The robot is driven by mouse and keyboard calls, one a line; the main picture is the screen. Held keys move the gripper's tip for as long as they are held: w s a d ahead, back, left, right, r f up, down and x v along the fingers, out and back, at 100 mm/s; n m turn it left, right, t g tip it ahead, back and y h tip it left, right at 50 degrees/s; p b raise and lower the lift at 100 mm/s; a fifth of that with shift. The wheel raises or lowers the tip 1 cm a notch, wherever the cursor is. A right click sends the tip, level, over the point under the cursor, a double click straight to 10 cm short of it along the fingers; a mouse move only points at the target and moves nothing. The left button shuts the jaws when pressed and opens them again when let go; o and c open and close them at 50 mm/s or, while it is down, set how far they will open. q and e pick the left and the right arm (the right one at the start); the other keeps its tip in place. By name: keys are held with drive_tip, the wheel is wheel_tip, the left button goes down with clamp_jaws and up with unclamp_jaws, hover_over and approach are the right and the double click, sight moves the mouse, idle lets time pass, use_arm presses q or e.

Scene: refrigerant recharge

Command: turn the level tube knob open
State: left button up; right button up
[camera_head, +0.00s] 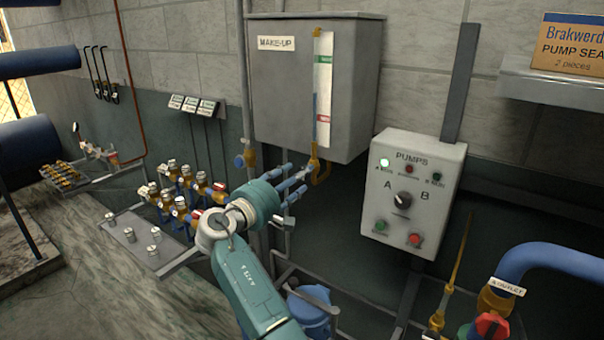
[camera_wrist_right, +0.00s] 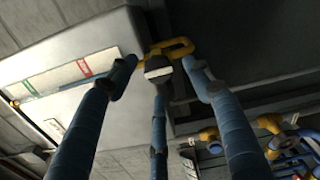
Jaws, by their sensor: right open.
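The level tube (camera_head: 322,90) runs up the front of the grey MAKE-UP tank (camera_head: 275,75), in front of a white scale. A brass valve (camera_head: 322,172) sits at its lower end, below the tank. In the right wrist view, a small grey knob (camera_wrist_right: 158,68) shows in front of the brass fitting (camera_wrist_right: 180,48). My right gripper (camera_head: 300,187) is open just below and left of the valve. In the right wrist view, its blue fingers (camera_wrist_right: 158,72) are spread around the knob. Whether any finger touches it cannot be told. My left gripper is out of view.
A grey PUMPS control box (camera_head: 415,165) hangs right of the tank. A rack of brass valves with coloured caps (camera_head: 180,195) stands to the left. A blue outlet pipe (camera_head: 560,258) is at lower right.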

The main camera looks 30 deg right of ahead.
drive_tip(key=v, duration=0.9)
drive_tip(key=shift+w+a, duration=0.1)
drive_tip(key=shift+w, duration=0.05)
